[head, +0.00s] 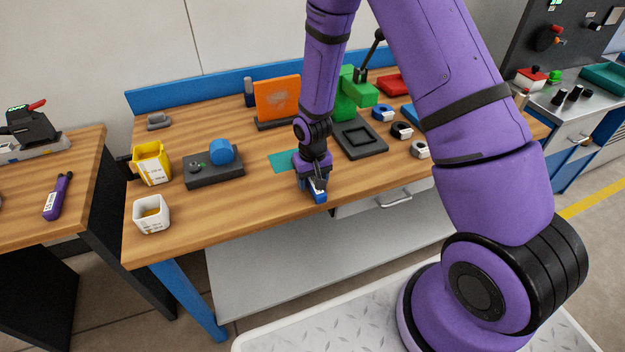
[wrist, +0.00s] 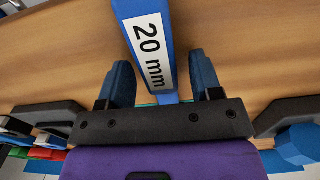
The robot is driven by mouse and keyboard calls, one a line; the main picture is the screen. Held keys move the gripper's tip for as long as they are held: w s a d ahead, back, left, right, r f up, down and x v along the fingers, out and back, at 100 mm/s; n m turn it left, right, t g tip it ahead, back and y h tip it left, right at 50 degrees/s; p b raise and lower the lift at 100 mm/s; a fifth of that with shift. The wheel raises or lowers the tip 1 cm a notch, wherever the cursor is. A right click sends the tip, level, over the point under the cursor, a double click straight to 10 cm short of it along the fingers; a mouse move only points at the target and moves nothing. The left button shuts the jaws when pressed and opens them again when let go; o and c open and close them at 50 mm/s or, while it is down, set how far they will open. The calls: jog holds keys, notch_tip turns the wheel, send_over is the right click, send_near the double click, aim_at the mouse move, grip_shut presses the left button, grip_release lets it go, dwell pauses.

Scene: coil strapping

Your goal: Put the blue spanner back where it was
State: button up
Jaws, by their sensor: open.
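The blue spanner (head: 321,198) is near the front edge of the wooden bench, mostly hidden by my gripper in the head view. In the wrist view the spanner (wrist: 141,25) shows a white label reading "20 mm". My gripper (head: 316,186) is over the spanner, pointing down. In the wrist view my gripper (wrist: 161,82) is open, with one dark blue finger on each side of the spanner and a gap visible at both sides. The spanner's far part is hidden behind the gripper body. A teal mat (head: 283,161) lies just behind and left of the gripper.
A grey block with a blue knob (head: 222,152), a yellow bin (head: 152,165) and a white bin (head: 152,217) stand to the left. A green press (head: 350,97), a dark square tray (head: 372,150) and several small coils stand to the right. Bare wood lies left of the gripper.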

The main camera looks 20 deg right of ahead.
notch_tip(320, 180, up, 13)
notch_tip(320, 180, up, 10)
jog(key=t, duration=0.1)
send_over(313, 179)
jog(key=s+d, duration=0.2)
jog(key=s, duration=0.1)
jog(key=s+d+r+t, duration=0.2)
jog(key=s+r, duration=0.4)
jog(key=r, duration=0.4)
jog(key=s+d+r+t, duration=0.1)
jog(key=s+r, duration=0.4)
jog(key=s, duration=0.3)
jog(key=s+d+r+t, duration=0.1)
jog(key=s+r, duration=0.4)
jog(key=s, duration=0.4)
jog(key=shift+s+d+r, duration=0.2)
jog(key=shift+d+r, duration=0.05)
jog(key=shift+d, duration=0.15)
